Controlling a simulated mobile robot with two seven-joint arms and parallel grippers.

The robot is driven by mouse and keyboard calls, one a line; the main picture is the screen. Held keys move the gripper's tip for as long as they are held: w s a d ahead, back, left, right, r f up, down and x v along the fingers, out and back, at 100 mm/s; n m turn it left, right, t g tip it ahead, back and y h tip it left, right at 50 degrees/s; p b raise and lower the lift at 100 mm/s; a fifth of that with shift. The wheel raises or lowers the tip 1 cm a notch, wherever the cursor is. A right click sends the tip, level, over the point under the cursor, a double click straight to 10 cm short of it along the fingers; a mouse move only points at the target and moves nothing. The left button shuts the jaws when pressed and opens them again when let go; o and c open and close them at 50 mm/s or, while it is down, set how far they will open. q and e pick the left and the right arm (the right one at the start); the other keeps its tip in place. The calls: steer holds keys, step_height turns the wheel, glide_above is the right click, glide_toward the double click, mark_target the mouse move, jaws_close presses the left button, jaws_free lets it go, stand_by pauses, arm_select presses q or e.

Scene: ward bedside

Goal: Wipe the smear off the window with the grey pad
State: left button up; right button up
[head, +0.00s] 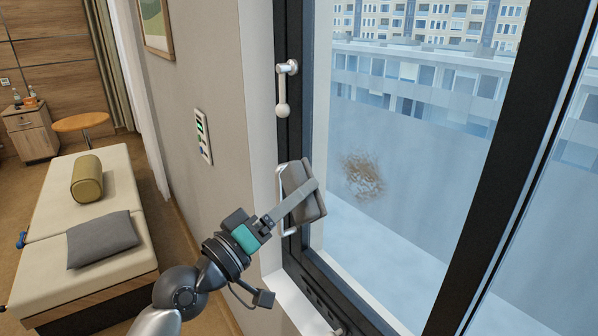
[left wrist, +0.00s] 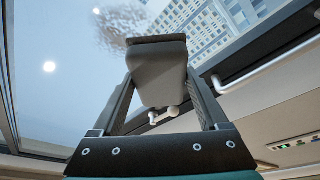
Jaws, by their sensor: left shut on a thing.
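The brown smear (head: 362,177) is a speckled patch on the window pane (head: 420,160), right of the pad in the head view. It also shows, greyish, at the top of the left wrist view (left wrist: 122,25). My left gripper (head: 307,191) is shut on the grey pad (head: 296,174), near the left side of the window frame. In the left wrist view the pad (left wrist: 158,72) sits between both fingers. In the head view the pad is left of the smear and does not cover it. I cannot tell whether it touches the glass. My right gripper is out of view.
A white window handle (head: 282,92) is on the frame above the pad. A pale bar (head: 279,190) is close behind my gripper. A dark mullion (head: 500,190) bounds the pane on the right. A wall panel (head: 203,137) and a bed (head: 110,185) are left.

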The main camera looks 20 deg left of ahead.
mark_target(334, 166)
arm_select(q)
steer(key=shift+w+a+r+n+t+y, duration=0.15)
steer(key=shift+a+r+n+t+y, duration=0.15)
steer(key=shift+a, duration=0.15)
steer(key=shift+w+a+r+n+t+y, duration=0.1)
steer(key=shift+a+r+n+t+y, duration=0.15)
steer(key=shift+a, duration=0.2)
steer(key=shift+w, duration=0.2)
steer(key=shift+w+d+p, duration=0.5)
steer(key=shift+w+d, duration=0.6)
steer(key=shift+w, duration=0.15)
steer(key=shift+w+d, duration=0.7)
steer(key=shift+w, duration=0.15)
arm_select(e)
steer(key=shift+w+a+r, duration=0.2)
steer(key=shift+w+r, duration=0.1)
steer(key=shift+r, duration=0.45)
arm_select(q)
steer(key=shift+w+d, duration=0.1)
steer(key=shift+w, duration=0.1)
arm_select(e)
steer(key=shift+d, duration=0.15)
arm_select(q)
steer(key=shift+w+d, duration=0.45)
steer(key=shift+w, duration=0.05)
steer(key=shift+s, duration=0.1)
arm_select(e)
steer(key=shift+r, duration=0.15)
